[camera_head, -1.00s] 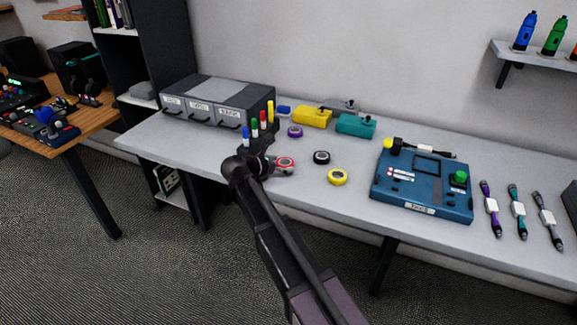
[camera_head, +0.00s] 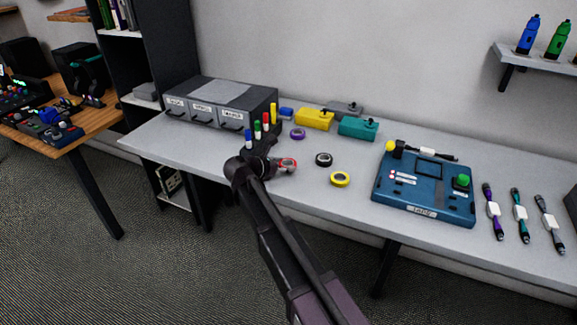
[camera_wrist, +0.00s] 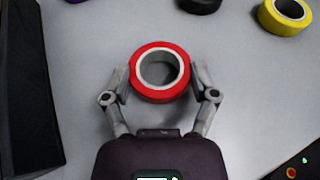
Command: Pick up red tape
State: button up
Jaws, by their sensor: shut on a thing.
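The red tape (camera_wrist: 160,93) is a red roll with a white core. In the wrist view it sits between the two fingers of my gripper (camera_wrist: 161,88), which touch it on its left and right sides. In the head view the red tape (camera_head: 289,164) shows at the tip of my gripper (camera_head: 278,164), near the front edge of the table, partly hidden by the fingers. My gripper is shut on it. I cannot tell whether the tape is clear of the table.
Black tape (camera_head: 323,159), yellow tape (camera_head: 340,179) and purple tape (camera_head: 298,133) lie nearby on the grey table (camera_head: 340,215). Upright markers (camera_head: 258,129) stand just behind my gripper. A drawer box (camera_head: 215,105) is behind left; a blue device (camera_head: 425,185) is to the right.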

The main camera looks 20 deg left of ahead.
jog(key=shift+r+p, duration=1.55)
jog(key=shift+r, duration=0.15)
jog(key=s+a+r+p, duration=0.1)
jog(key=s+a, duration=0.8)
jog(key=s, duration=0.4)
